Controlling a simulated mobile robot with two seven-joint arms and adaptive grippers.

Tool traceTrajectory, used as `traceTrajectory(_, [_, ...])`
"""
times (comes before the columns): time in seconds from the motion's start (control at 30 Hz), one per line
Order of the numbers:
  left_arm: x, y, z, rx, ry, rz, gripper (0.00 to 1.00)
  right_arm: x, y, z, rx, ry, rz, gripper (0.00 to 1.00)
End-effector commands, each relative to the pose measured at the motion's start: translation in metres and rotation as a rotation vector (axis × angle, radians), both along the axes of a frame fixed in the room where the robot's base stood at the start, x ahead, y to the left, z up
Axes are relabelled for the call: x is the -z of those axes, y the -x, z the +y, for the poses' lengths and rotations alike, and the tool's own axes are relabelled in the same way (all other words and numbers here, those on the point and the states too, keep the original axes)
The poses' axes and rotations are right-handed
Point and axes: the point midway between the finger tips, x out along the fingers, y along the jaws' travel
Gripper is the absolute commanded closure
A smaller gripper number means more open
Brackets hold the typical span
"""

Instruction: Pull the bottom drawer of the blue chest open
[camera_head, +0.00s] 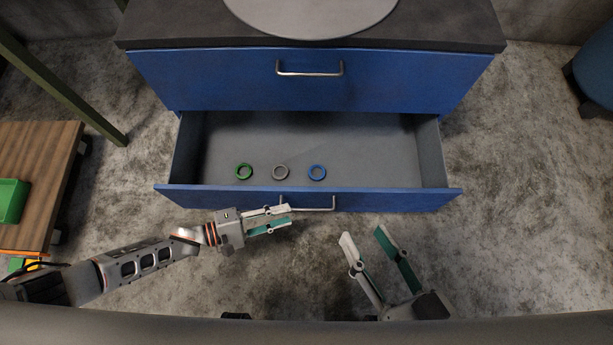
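The blue chest (220,80) stands ahead with a dark top. Its bottom drawer (400,199) is pulled out, showing a grey interior. My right gripper (363,236) is open and empty, in front of the drawer and to the right.
The upper drawer (400,80) is shut, with its own silver handle (309,72). A round grey disc (310,15) lies on the chest top. A wooden table (35,165) with a green bin (12,200) stands at left. The floor (530,220) at right is clear.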

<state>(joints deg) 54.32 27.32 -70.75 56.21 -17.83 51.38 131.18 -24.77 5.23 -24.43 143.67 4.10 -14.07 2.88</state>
Motion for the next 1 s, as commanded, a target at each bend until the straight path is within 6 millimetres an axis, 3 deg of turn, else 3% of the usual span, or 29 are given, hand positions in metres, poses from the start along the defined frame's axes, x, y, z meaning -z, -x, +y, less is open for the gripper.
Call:
traceTrajectory(0.23, [0.003,-0.002,-0.008,-0.001,0.003,0.001,0.75,0.000,0.000,0.002,0.008,-0.022,0.003,0.60])
traceTrajectory(0.7, [0.018,-0.020,-0.066,0.000,0.002,0.006,0.75,0.005,0.007,0.019,0.070,-0.183,0.053,0.60])
traceTrajectory(1.0, [0.018,-0.025,-0.072,0.000,0.000,0.001,0.75,0.002,0.007,0.022,0.077,-0.210,0.054,0.60])
